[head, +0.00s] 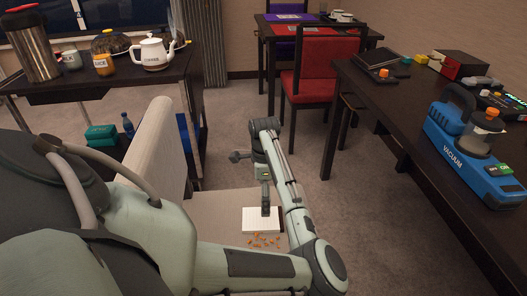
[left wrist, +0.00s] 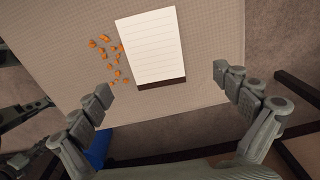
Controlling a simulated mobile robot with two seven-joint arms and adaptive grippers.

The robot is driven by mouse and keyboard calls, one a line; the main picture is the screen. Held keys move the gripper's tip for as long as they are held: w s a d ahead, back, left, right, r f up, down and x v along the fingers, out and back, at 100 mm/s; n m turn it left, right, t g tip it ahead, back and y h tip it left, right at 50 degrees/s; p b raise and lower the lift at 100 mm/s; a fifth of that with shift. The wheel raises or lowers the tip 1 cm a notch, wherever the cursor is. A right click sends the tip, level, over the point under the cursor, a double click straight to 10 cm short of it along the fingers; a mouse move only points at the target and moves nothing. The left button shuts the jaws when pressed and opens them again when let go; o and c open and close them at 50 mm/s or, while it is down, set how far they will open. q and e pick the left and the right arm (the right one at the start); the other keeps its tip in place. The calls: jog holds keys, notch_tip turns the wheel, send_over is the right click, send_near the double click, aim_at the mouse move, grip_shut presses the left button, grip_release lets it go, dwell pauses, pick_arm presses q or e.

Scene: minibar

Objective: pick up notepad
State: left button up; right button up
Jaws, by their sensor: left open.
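The notepad (head: 255,226) is white and lies flat on a beige cushioned surface (head: 215,203). In the left wrist view the notepad (left wrist: 153,42) shows ruled lines and a dark strip along its lower edge. My left gripper (head: 265,212) is above the notepad and hides part of it in the head view. In the left wrist view the left gripper (left wrist: 163,84) is open and empty, its fingers spread wider than the notepad on either side of its dark edge. I cannot tell the exact height between them. My right gripper is not in view.
Small orange crumbs (left wrist: 117,60) lie beside the notepad. A pale upright backrest (head: 150,150) stands left of the surface. A dark table (head: 385,125) with a blue vacuum device (head: 465,160) is on the right; a dark table with a kettle (head: 152,52) is on the left.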

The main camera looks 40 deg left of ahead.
aim_at(263, 219)
pick_arm(q)
jog(key=f, duration=0.4)
jog(key=s+f, duration=0.1)
jog(key=f, duration=0.1)
jog(key=shift+d+f+b, duration=0.2)
jog(key=shift+b, duration=0.1)
jog(key=shift+f, duration=0.6)
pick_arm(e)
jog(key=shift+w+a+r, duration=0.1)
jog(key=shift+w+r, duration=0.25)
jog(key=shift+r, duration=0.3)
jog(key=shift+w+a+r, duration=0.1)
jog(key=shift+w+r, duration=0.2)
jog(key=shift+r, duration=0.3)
pick_arm(q)
jog(key=shift+c, duration=0.6)
jog(key=c, duration=1.1)
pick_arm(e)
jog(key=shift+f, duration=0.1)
